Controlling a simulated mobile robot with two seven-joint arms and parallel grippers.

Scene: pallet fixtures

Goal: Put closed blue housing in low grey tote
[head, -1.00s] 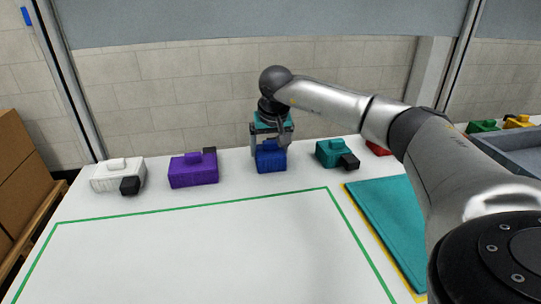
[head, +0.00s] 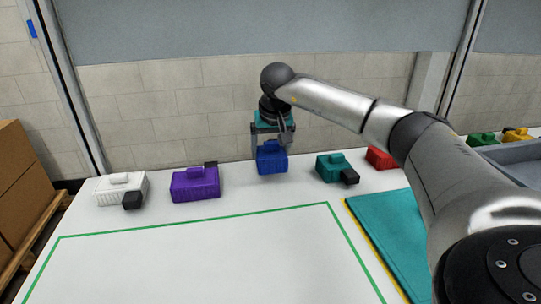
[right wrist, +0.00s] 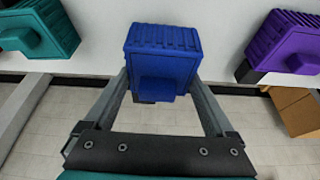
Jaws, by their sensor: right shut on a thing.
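The blue housing (head: 271,160) is a ribbed box with a small raised block, and it looks closed. My right gripper (head: 271,146) is shut on it from above, with one finger on each side. In the right wrist view the blue housing (right wrist: 162,52) sits between the fingertips of the right gripper (right wrist: 162,80). It appears a little above the white table; the gap is hard to judge. A grey tote (head: 512,153) shows in part at the right edge, partly hidden by my right arm. My left gripper is not in view.
White (head: 121,188) and purple (head: 195,184) housings stand left of the blue one; teal (head: 335,167) and red (head: 381,158) ones stand right. A teal mat (head: 385,230) lies front right. Green (head: 482,138) and yellow (head: 517,135) things are by the tote. The green-outlined area is clear.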

